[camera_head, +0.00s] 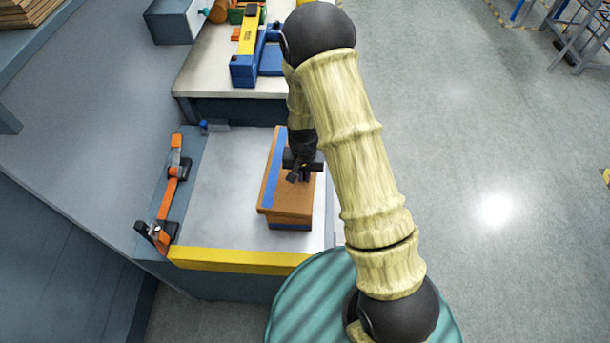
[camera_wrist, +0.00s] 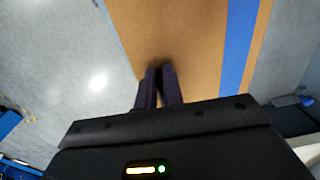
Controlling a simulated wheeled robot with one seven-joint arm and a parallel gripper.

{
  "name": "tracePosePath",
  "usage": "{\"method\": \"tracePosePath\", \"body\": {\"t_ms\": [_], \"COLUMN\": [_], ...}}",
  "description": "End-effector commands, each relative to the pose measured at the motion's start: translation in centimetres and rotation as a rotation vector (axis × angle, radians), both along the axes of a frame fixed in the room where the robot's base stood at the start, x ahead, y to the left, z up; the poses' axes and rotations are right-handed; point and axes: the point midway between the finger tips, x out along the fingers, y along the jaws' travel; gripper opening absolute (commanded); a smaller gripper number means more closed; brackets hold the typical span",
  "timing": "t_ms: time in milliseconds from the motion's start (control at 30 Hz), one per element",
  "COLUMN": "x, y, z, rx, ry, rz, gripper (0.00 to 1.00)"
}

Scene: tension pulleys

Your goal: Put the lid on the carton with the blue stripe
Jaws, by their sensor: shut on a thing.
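A brown lid (camera_head: 288,203) with a blue stripe along its left side lies above a brown carton (camera_head: 290,227) on the grey worktop. Only a narrow, blue-banded part of the carton shows below the lid's front edge. I cannot tell whether the lid is fully seated or held slightly above. My gripper (camera_head: 304,175) points down over the lid's top and is shut on it, near the right side. In the wrist view the fingers (camera_wrist: 160,72) are close together over the brown lid (camera_wrist: 185,35), its stripe to the right. The gripped part is mostly hidden.
The worktop (camera_head: 225,190) has a yellow front edge (camera_head: 235,260) and free room left of the carton. Orange and black clamps (camera_head: 172,185) line its left side. A blue and yellow device (camera_head: 246,55) stands on the bench behind. Open floor lies to the right.

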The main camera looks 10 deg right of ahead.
Motion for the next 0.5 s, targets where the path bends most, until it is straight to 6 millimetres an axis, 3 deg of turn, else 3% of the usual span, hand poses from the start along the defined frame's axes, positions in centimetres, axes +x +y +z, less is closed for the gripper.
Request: {"method": "tracePosePath", "body": {"t_ms": [33,433,500], "x": [-1.20,-1.15,-1.15], "y": [-0.07,0.00,0.01], "z": [-2.03,-2.28,-2.30], "rx": [-0.006,-0.005,-0.005], "ry": [0.034,0.031,0.030], "rz": [0.003,0.003,0.003], "gripper": [0.00,0.00,0.18]}}
